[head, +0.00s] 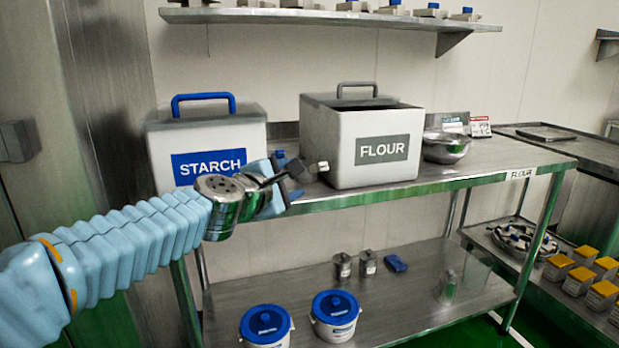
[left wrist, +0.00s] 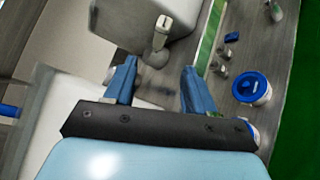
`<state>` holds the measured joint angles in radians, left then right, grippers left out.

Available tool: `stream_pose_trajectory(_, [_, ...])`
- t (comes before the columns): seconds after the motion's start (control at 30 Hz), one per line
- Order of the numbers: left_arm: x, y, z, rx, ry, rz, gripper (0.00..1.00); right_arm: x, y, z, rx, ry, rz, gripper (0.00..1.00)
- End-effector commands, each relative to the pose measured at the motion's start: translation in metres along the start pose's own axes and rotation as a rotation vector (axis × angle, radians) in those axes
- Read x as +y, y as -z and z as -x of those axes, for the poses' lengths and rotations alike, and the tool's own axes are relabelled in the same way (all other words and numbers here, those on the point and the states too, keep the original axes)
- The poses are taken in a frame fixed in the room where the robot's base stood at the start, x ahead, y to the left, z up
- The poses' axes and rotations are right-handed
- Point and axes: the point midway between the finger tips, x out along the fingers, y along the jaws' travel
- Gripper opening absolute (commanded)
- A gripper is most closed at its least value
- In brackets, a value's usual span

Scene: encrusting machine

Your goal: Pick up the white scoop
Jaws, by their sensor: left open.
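The white scoop (head: 318,167) is on the upper steel table, beside the left side of the flour bin (head: 382,150). Only a small part of it shows in the head view. In the left wrist view its pale handle (left wrist: 164,24) points up the picture, with a greyer part below it. My left gripper (head: 287,176) is open and empty, just left of the scoop. In the left wrist view its two blue fingers (left wrist: 158,76) are apart, and the scoop lies beyond the tips without touching them. My right gripper is not in view.
A starch bin (head: 205,150) with a blue handle stands left, behind my left arm. A metal bowl (head: 446,147) sits right of the flour bin. Blue-lidded tubs (head: 335,316) and small containers stand on the lower shelf. A wall shelf (head: 330,17) runs above.

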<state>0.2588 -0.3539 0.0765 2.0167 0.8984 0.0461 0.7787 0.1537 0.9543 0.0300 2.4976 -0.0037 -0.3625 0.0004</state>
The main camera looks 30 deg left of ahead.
Motion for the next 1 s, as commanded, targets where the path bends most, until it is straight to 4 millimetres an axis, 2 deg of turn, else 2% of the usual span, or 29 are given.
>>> stream_pose_trajectory(0.1, [-0.004, 0.0, -0.027, -0.001, 0.004, 0.001, 0.55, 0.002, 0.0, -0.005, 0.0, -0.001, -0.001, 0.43])
stream_pose_trajectory(0.3, [-0.003, 0.0, -0.065, 0.001, 0.003, -0.001, 0.55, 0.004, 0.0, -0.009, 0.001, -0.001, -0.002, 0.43])
stream_pose_trajectory(0.53, [-0.002, -0.001, -0.085, 0.001, 0.004, -0.003, 0.55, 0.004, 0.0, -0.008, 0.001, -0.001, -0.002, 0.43])
stream_pose_trajectory(0.8, [0.0, -0.003, -0.125, 0.001, 0.004, -0.004, 0.55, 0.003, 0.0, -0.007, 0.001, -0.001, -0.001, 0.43])
stream_pose_trajectory(1.0, [0.001, -0.003, -0.128, 0.001, 0.002, -0.004, 0.55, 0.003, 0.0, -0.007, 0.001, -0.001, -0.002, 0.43])
